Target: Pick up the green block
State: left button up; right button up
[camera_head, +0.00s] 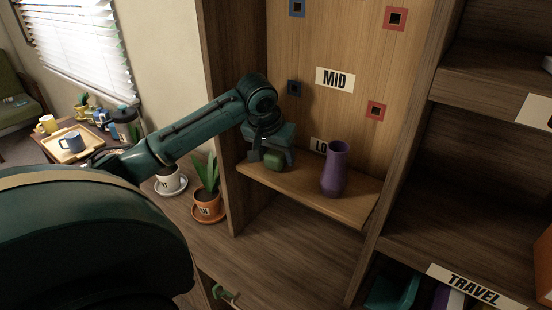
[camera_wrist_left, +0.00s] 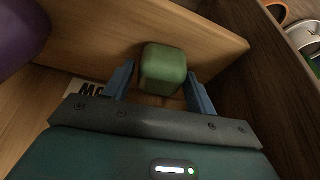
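The green block (camera_head: 274,160) stands on the wooden shelf board (camera_head: 312,188), to the left of the purple vase. My left gripper (camera_head: 271,158) reaches down over it from the left. In the left wrist view the green block (camera_wrist_left: 163,70) lies between the tips of the two blue fingers of my left gripper (camera_wrist_left: 161,72). The fingers are apart, one on each side, with what looks like a narrow gap at each. The block appears to rest on the board. My right gripper is not in view.
The purple vase (camera_head: 335,170) stands close by on the same shelf board. A tall wooden side panel (camera_head: 233,120) borders the shelf on the left. Potted plants (camera_head: 207,203) stand below left, outside it. A "MID" label (camera_head: 335,79) is on the back panel.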

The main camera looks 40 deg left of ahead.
pick_arm(q)
jog(key=c, duration=0.9)
jog(key=shift+r, duration=0.15)
